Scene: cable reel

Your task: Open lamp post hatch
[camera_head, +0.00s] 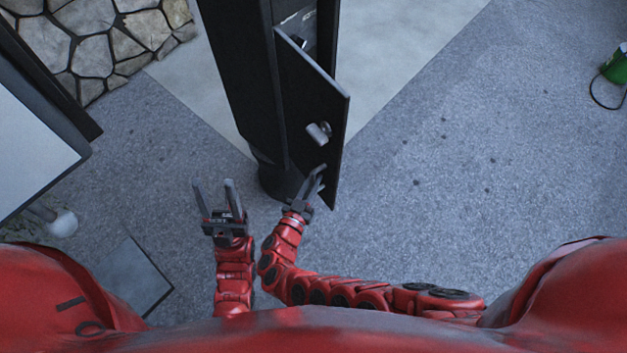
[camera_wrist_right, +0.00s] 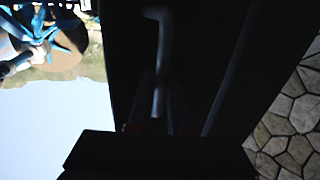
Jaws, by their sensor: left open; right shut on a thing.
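The lamp post (camera_head: 240,75) is a dark column at the top centre of the head view. Its hatch (camera_head: 312,95) is a dark panel swung out from the post, with part of the opening (camera_head: 305,25) showing behind it. A grey knob-like fitting (camera_head: 318,132) is on the hatch face. My right gripper (camera_head: 314,180) is at the lower part of the hatch, below that fitting. In the right wrist view it is shut on a bent grey rod (camera_wrist_right: 161,50) against a dark surface; I cannot tell whether the rod is fixed to the hatch. My left gripper (camera_head: 216,190) is open and empty, left of the post's base.
A stone wall (camera_head: 100,45) stands at the top left. A pale panel with a dark edge (camera_head: 35,140) is at the left, and a flat slab (camera_head: 130,278) lies below it. A green object with a cable (camera_head: 615,65) is far right. The paving right of the hatch is clear.

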